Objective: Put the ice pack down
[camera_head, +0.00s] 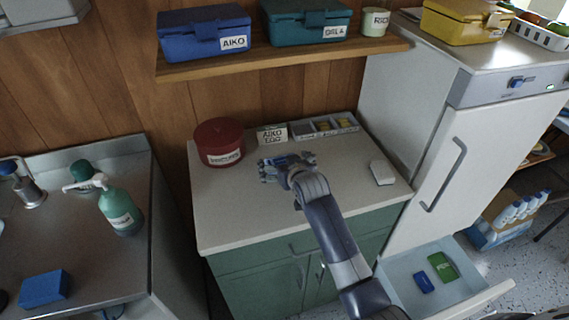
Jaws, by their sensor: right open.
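My right gripper (272,168) is over the white top of the green cabinet (240,220), at its back middle, between the red tin and the small tray. It is open. A pale blue patch shows at its fingers; I cannot tell whether this is an ice pack or part of the gripper. A small blue pack (424,281) and a green pack (443,267) lie in the open drawer (400,285) under the fridge; I cannot tell whether either is an ice pack. My left gripper is out of view.
A red tin (220,142), a labelled card (272,135), a divided tray (325,126) and a white block (382,172) stand on the cabinet top. Its front left is clear. A wooden shelf (290,60) with lunch boxes hangs above. The fridge (465,150) stands at right, a sink counter at left.

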